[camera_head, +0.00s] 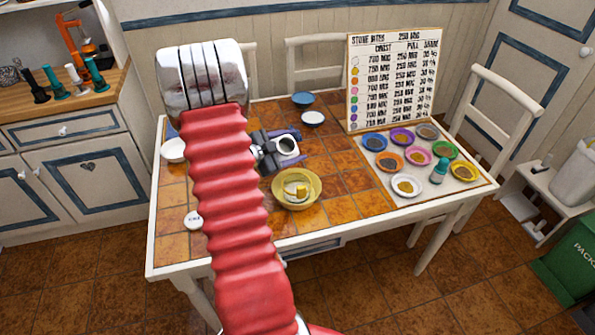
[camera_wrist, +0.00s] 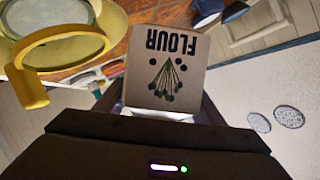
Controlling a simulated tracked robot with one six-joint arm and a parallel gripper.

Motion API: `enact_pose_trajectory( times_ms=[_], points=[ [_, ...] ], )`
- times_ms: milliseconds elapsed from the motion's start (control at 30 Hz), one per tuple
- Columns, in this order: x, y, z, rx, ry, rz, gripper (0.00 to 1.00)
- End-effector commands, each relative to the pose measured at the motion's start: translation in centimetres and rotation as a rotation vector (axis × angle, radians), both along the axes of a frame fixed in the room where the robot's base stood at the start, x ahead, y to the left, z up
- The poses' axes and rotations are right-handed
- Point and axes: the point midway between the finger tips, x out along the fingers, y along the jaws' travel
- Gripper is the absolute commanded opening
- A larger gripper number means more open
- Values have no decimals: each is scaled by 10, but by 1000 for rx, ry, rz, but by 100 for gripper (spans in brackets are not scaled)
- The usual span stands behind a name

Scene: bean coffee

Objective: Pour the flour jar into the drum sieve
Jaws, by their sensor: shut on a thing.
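The flour jar (camera_wrist: 166,70) is a tan box-shaped container with a dark FLOUR label, which reads upside down in the wrist view. My gripper (camera_head: 288,147) is shut on it, above the table and just behind the yellow drum sieve in the head view. The jar is small there, and I cannot tell its exact tilt. The drum sieve (camera_head: 312,198) is a round yellow vessel with a small yellow and white piece in its middle. A yellow rim (camera_wrist: 108,45) and a thick yellow ring (camera_wrist: 30,85) show at the wrist view's upper left, apart from the jar.
A white tray (camera_head: 462,188) with several coloured dishes stands at the right of the tiled table, before a menu board (camera_head: 392,80). A blue bowl (camera_head: 303,99) and a white-filled bowl (camera_head: 313,117) stand at the back. A white bowl (camera_head: 173,149) is at the left.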

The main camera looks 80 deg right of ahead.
Motion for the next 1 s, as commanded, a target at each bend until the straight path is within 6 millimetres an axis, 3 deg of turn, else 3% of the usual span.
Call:
enact_pose_trajectory(
  times_ms=[300,1000],
  points=[
    [-6,5,2,-97,-94,0,23],
    [-6,6,0,-124,-122,0,23]
  ],
)
